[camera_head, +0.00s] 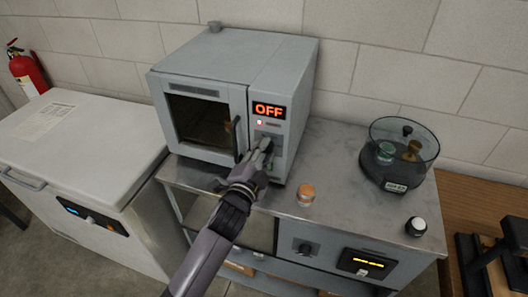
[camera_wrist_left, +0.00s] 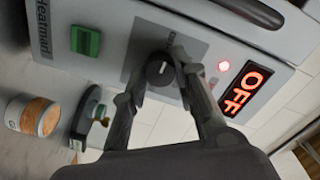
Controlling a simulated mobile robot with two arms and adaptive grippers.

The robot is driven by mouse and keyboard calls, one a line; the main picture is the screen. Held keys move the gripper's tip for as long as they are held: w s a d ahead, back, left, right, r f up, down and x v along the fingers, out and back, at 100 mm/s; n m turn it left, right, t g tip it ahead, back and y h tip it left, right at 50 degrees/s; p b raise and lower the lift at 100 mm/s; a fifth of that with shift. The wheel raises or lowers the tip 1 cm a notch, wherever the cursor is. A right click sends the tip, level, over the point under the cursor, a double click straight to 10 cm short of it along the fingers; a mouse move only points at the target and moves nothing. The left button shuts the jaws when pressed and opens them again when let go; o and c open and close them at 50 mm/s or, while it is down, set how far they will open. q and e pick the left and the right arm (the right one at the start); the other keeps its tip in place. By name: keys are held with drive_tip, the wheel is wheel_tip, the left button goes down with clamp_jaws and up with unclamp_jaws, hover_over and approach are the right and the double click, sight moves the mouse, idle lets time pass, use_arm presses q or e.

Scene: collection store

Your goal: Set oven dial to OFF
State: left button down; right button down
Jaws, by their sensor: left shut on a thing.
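The grey oven (camera_head: 284,75) stands on the counter against the wall, its door closed. Its display (camera_head: 269,111) reads OFF in red letters; the display (camera_wrist_left: 245,89) reads the same in the left wrist view. A small red light beside it is lit. The black dial (camera_wrist_left: 160,69) sits on the control panel with a white pointer mark on its face. My left gripper (camera_head: 265,147) is at the panel below the display. In the left wrist view its fingers (camera_wrist_left: 160,82) are shut on the dial, one on each side. My right gripper is not in view.
A green switch (camera_wrist_left: 86,41) is on the panel near the dial. A small jar with an orange-brown top (camera_head: 306,194) stands on the counter (camera_head: 345,165) near the oven. A round clear-lidded device (camera_head: 399,160) and a small black-and-white item (camera_head: 416,226) stand farther right. A white chest (camera_head: 80,140) is left.

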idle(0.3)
use_arm(q)
drive_tip(key=c, duration=1.3)
unclamp_jaws()
drive_tip(key=v, duration=1.2)
drive_tip(key=shift+a+f, duration=0.1)
